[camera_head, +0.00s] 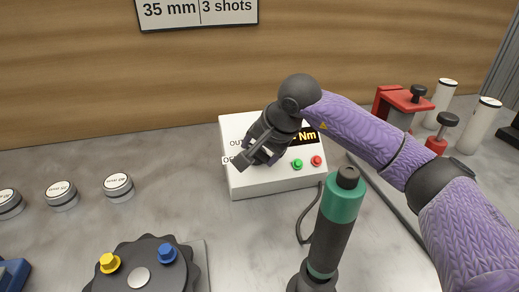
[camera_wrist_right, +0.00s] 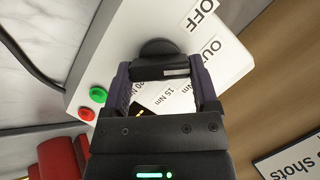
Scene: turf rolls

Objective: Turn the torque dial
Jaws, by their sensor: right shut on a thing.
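A white control box (camera_head: 285,184) stands on the grey worktop against the wood wall. Its black torque dial (camera_wrist_right: 158,49) shows in the right wrist view, with a bar handle that bears a white mark. My right gripper (camera_head: 262,150) is over the box's left part, and in the wrist view (camera_wrist_right: 160,70) its two fingers are shut on the dial's handle. Printed labels around the dial include OFF and 15 Nm; another label is partly hidden by the gripper. In the head view the gripper hides the dial and part of the display. My left gripper is out of view.
A green and black driver tool (camera_head: 342,205) stands upright in front of the box. A dark round plate with yellow and blue knobs (camera_head: 140,278) is at the front left. Several white-topped pucks (camera_head: 118,187) lie left. Red clamps (camera_head: 402,99) and white cylinders (camera_head: 483,125) stand right.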

